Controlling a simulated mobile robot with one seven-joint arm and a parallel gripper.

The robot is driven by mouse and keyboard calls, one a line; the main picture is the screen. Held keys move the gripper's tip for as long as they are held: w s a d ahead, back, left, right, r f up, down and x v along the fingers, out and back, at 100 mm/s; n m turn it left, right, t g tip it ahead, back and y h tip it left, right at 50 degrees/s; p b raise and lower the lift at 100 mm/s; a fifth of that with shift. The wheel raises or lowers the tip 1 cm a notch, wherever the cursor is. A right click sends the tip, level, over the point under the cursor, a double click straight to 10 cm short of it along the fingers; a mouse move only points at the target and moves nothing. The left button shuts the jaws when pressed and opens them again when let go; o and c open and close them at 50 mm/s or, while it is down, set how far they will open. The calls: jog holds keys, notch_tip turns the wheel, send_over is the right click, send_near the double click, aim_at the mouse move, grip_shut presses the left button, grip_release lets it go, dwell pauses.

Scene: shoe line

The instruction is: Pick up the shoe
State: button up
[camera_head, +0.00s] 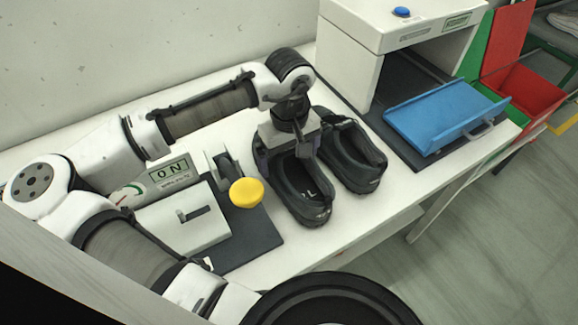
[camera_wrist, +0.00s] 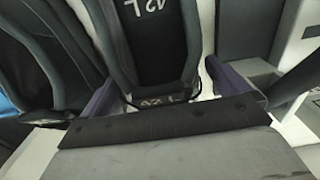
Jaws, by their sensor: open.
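Two black shoes stand side by side on the white table in the head view. My gripper (camera_head: 288,158) is over the left shoe (camera_head: 306,200), pointing down. The right shoe (camera_head: 354,158) stands close beside it. In the wrist view my gripper (camera_wrist: 167,92) is open, with one purple finger on each side of the near end of a shoe (camera_wrist: 155,45) marked "42 L". The other shoe (camera_wrist: 60,50) is at the left there. Whether the fingers touch the shoe I cannot tell. My gripper hides part of the left shoe in the head view.
A device with a yellow knob (camera_head: 246,193) and an "ON" display (camera_head: 169,172) stands left of the shoes. A blue tray (camera_head: 440,118) lies at the right, by a white box-like machine (camera_head: 375,25) with a blue button. A red bin (camera_head: 528,95) is at the far right.

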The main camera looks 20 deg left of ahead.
jog(key=shift+f, duration=0.8)
jog(key=shift+c, duration=0.4)
jog(key=c, duration=1)
jog(key=shift+r, duration=0.1)
